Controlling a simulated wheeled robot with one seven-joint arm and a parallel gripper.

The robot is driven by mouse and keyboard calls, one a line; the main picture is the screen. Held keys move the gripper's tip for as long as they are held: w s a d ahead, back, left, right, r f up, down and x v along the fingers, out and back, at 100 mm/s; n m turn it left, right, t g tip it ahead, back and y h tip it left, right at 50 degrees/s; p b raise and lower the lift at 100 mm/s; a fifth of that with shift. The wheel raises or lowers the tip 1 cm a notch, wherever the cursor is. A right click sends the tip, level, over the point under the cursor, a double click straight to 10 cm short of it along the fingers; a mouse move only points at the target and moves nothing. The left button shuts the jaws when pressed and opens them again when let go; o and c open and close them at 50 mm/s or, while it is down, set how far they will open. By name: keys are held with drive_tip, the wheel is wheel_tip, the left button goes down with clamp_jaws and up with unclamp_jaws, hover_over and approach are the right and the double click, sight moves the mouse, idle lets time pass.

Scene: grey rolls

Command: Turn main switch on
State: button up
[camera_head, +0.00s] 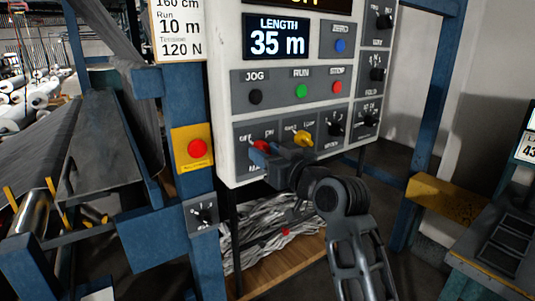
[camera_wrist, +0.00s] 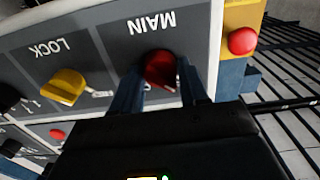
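The main switch is a red knob (camera_wrist: 160,70) on a dark grey panel under the label MAIN, which reads upside down in the wrist view. In the head view the red knob (camera_head: 262,144) sits at the lower left of the control box, with OFF marked to its left and ON to its right. My gripper (camera_wrist: 161,78) is at the knob, its blue fingers one on each side of it. The fingers are apart with the knob between them; I cannot tell if they press on it. My gripper (camera_head: 267,150) partly hides the knob and its label in the head view.
A yellow LOCK knob (camera_wrist: 62,86) is close beside the main switch. A red emergency button (camera_head: 197,148) on a yellow plate is on the blue post at left. JOG, RUN and STOP buttons (camera_head: 301,90) lie above. Black knobs (camera_head: 336,128) are to the right.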

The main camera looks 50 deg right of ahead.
drive_tip(key=c, duration=0.6)
drive_tip(key=shift+m, duration=0.3)
drive_tip(key=m, duration=1.7)
drive_tip(key=shift+f, duration=0.1)
drive_tip(key=shift+m, duration=0.3)
drive_tip(key=o, duration=1.1)
drive_tip(key=shift+c, duration=0.2)
